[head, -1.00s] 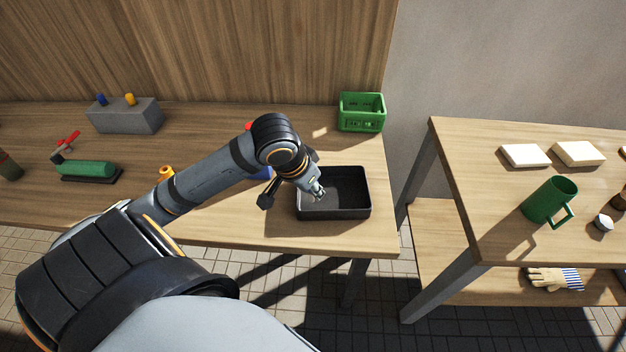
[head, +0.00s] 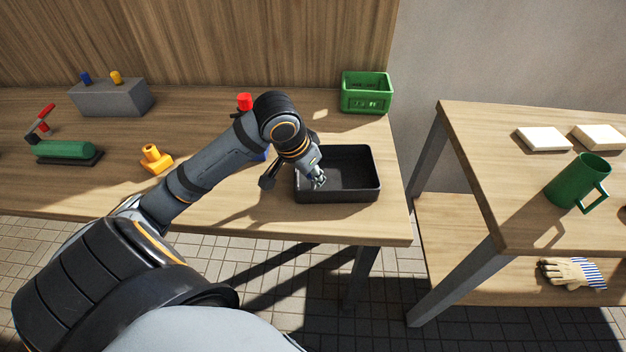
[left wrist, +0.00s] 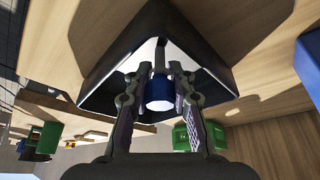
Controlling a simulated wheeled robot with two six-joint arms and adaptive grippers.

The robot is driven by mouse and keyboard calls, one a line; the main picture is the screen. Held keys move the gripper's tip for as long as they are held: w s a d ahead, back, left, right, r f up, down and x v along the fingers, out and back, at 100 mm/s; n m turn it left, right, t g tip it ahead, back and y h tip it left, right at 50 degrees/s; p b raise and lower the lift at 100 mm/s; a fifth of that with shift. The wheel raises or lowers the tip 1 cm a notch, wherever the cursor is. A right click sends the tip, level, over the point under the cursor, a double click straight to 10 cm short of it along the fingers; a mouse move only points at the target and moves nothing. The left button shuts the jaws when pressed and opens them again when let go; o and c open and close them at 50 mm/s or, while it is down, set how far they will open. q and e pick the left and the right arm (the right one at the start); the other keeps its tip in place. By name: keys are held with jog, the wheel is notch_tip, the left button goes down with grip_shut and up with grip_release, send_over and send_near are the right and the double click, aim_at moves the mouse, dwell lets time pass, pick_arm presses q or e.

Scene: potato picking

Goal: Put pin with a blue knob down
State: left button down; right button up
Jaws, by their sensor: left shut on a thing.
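In the left wrist view, a pin with a blue knob (left wrist: 159,92) sits between the fingers of my left gripper (left wrist: 160,102), which is shut on it. In the head view my left gripper (head: 318,180) is over the left part of a black tray (head: 340,196) on the wooden workbench. The pin is too small to make out there. The tray's dark wall (left wrist: 205,50) also shows around the pin in the left wrist view. I cannot tell whether the pin touches the tray. My right gripper is not in view.
A grey block (head: 115,100) with blue and yellow knobs stands at the back left. A green crate (head: 366,93) stands behind the tray. A yellow part (head: 155,160) and a red object (head: 244,102) are near my arm. A second table (head: 540,220) with a green mug (head: 578,183) stands right.

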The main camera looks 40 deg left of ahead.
pick_arm(q)
jog(key=c, duration=1.1)
grip_release()
jog(key=shift+c, duration=0.2)
jog(key=v, duration=0.3)
jog(key=shift+a+r, duration=0.15)
jog(key=shift+r, duration=0.1)
jog(key=b+v, duration=0.3)
jog(key=v, duration=0.5)
jog(key=shift+s+r+b, duration=0.2)
jog(key=shift+r+b, duration=0.05)
jog(key=shift+b, duration=0.1)
